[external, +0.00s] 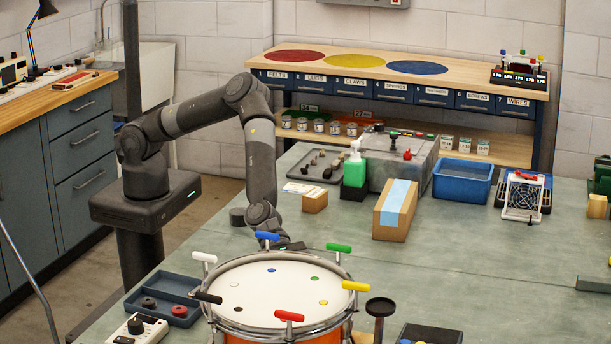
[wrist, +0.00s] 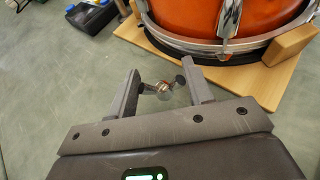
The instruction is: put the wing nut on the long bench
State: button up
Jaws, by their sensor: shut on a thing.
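A small metal wing nut (wrist: 164,90) with dark wing ends is between the two fingers of my gripper (wrist: 163,92) in the wrist view. The fingers are shut on it, above the grey-green surface. In the external view my gripper (external: 290,246) is low behind the drum, and the wing nut cannot be made out there. A long grey-green bench (external: 480,265) carries the drum. A wooden-topped bench (external: 465,82) with labelled drawers and red, yellow and blue circles stands along the back wall. The pictures do not settle which is the long bench.
The orange drum (external: 270,335) with several coloured T-handles stands in front of my gripper; its wooden base (wrist: 265,80) shows in the wrist view. A cardboard box (external: 392,222), green bottle (external: 355,170), grey tray (external: 312,178) and blue bin (external: 462,186) stand behind. Right-centre is clear.

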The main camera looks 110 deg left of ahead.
jog(key=shift+f, duration=1.6)
jog(key=shift+f, duration=0.15)
jog(key=o, duration=1)
jog(key=shift+o, duration=0.2)
